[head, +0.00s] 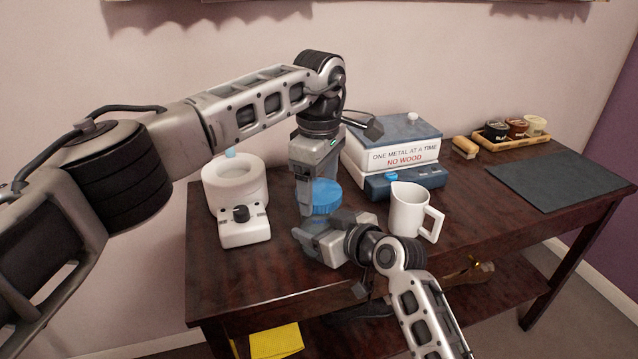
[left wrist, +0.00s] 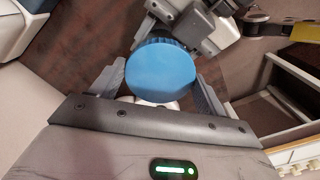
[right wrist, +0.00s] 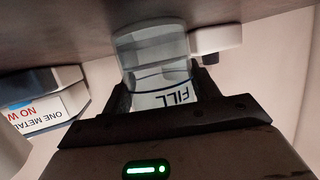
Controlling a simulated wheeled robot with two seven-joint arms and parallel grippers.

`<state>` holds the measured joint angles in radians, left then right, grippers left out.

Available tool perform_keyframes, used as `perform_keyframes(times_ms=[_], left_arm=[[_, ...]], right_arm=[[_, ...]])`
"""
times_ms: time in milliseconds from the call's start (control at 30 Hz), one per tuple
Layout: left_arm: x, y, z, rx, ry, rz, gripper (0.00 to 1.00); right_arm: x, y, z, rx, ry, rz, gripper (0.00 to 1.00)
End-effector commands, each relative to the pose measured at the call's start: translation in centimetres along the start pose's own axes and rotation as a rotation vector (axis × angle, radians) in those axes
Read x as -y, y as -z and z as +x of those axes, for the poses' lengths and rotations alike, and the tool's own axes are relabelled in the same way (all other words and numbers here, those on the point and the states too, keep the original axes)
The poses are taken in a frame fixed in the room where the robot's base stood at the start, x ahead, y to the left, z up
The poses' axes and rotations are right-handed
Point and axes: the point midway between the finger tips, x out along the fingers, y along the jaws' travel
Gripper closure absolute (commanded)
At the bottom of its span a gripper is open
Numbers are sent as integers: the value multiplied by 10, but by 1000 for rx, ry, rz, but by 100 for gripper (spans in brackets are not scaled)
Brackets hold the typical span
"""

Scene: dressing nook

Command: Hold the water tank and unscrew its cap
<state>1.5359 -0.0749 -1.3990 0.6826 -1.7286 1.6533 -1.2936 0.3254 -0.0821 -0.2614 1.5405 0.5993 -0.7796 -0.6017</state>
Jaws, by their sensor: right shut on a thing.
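The clear water tank (head: 318,222) stands upright near the table's front edge, with a ribbed blue cap (head: 326,192) on top. My right gripper (head: 322,240) is low and shut on the tank's body; in the right wrist view the tank (right wrist: 158,50) sits between its fingers, with the word FILL upside down. My left gripper (head: 318,196) points down from above. In the left wrist view its fingers stand open on either side of the cap (left wrist: 162,72), with narrow gaps. The tank's body is largely hidden by my grippers.
A white appliance (head: 235,180) stands left of the tank. A white jug (head: 405,210) is close on the right. A blue-topped box (head: 400,158) with printed words stands behind. A tray of jars (head: 512,142), a brush (head: 465,146) and a dark mat (head: 560,180) lie farther right.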

Motion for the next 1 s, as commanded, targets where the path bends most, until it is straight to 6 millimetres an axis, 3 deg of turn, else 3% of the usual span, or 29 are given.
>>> perform_keyframes(times_ms=[133, 400, 733, 767, 833, 1000], left_arm=[[0, 0, -1, -1, 0, -96, 53], [0, 0, -1, 0, -1, -516, 53], [0, 0, -1, 0, -1, -571, 53], [0, 0, -1, 0, -1, -571, 23], [0, 0, -1, 0, -1, -570, 4], [0, 0, -1, 0, 0, -569, 4]], right_arm=[[0, -1, 0, 2, 1, 1, 100], [0, -1, 0, 2, 0, 1, 100], [0, -1, 0, 2, 0, 1, 100], [0, -1, 0, 2, 0, 1, 100], [0, -1, 0, 2, 0, 1, 100], [0, -1, 0, 2, 0, 1, 100]])
